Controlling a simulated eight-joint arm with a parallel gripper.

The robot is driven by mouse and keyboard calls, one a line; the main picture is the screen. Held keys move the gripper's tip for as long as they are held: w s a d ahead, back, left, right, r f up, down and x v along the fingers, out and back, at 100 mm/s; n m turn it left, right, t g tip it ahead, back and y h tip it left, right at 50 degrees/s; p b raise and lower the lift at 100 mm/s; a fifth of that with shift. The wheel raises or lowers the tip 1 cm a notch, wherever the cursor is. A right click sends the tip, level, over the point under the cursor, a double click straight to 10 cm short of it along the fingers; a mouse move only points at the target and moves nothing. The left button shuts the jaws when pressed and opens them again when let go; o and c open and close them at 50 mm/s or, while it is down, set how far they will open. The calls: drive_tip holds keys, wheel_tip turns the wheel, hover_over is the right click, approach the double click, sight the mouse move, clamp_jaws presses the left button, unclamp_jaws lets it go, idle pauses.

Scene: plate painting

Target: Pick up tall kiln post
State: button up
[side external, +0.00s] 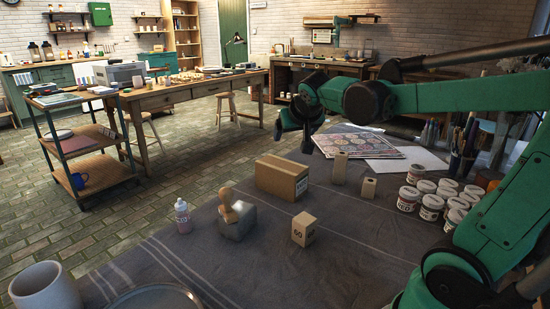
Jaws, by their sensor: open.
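The tall kiln post (340,168) is a beige upright block with a hole near its top. It stands on the grey cloth to the right of a cardboard box. A shorter beige post (369,188) with a dark hole in its top stands just in front of it to the right. My gripper (293,139) is open and empty, in the air. In the picture it is up and to the left of the tall post, above the box, and apart from both. Nothing hides the tall post.
The cardboard box (282,177) is close on the left. A wooden block (304,229), a stamp-like tool (237,214) and a small bottle (182,216) stand nearer. Paint jars (431,207) crowd the right. Printed sheets (370,146) lie behind the posts.

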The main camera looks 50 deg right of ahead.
drive_tip(key=d+m+g+h, duration=0.2)
drive_tip(key=d+m+h, duration=0.2)
drive_tip(key=d, duration=0.7)
drive_tip(key=m+g+h, duration=0.2)
drive_tip(key=m, duration=0.1)
hover_over(341, 158)
drive_tip(key=a, duration=0.2)
wheel_tip(341, 158, down, 2)
drive_tip(key=shift+m, duration=0.3)
drive_tip(key=f, duration=1.1)
drive_tip(key=shift+s+d, duration=0.1)
drive_tip(key=shift+s, duration=0.1)
drive_tip(key=shift+d+f, duration=0.15)
drive_tip(key=shift+f, duration=0.15)
drive_tip(key=shift+x, duration=2.65)
drive_tip(key=shift+w+r, duration=0.1)
drive_tip(key=shift+w, duration=0.05)
clamp_jaws()
